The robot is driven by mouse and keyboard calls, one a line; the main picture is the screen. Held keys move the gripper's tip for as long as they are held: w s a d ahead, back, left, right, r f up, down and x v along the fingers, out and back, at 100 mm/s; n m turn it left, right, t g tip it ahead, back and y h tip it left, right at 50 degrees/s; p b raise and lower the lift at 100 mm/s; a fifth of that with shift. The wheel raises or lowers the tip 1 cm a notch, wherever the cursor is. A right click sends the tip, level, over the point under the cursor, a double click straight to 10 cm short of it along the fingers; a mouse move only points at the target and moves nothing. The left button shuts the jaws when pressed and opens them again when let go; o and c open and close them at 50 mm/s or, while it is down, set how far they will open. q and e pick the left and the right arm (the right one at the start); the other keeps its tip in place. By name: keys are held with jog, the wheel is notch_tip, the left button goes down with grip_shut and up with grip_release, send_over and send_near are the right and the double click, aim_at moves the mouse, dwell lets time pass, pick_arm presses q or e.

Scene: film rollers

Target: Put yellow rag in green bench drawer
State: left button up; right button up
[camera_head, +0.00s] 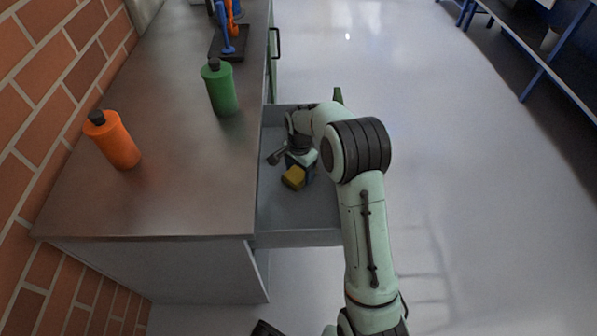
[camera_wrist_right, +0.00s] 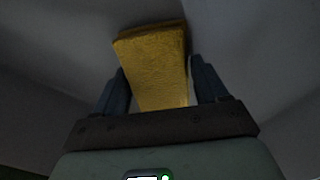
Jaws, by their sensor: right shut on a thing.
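The yellow rag (camera_head: 293,178) is a small folded block inside the open drawer (camera_head: 318,213) of the bench. My right gripper (camera_head: 290,170) reaches down into the drawer and is shut on the rag. In the right wrist view the rag (camera_wrist_right: 155,62) sits between the two dark fingers (camera_wrist_right: 160,85) and sticks out beyond their tips. The drawer interior is grey, and a bit of green front shows behind my arm. I cannot tell whether the rag touches the drawer floor. My left gripper is not in view.
The bench top (camera_head: 190,160) carries an orange bottle (camera_head: 112,141), a green bottle (camera_head: 220,90) and a dark tray (camera_head: 230,45) with blue and orange items. A brick wall (camera_head: 40,100) runs along the left. A blue-framed shelf (camera_head: 540,60) stands at far right; the floor between is clear.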

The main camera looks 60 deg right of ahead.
aim_at(300, 170)
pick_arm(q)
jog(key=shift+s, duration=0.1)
pick_arm(e)
jog(key=shift+f, duration=0.1)
jog(key=shift+f, duration=0.15)
jog(key=o, duration=1)
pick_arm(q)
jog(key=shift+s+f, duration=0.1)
pick_arm(e)
jog(key=shift+r, duration=0.6)
notch_tip(300, 170, up, 3)
jog(key=shift+r+p, duration=0.1)
jog(key=shift+p, duration=0.5)
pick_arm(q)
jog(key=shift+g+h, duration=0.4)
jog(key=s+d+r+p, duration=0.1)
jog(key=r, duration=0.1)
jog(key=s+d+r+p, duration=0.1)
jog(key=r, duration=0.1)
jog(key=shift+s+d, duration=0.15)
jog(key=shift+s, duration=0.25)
pick_arm(e)
notch_tip(300, 170, up, 8)
jog(key=shift+r, duration=0.1)
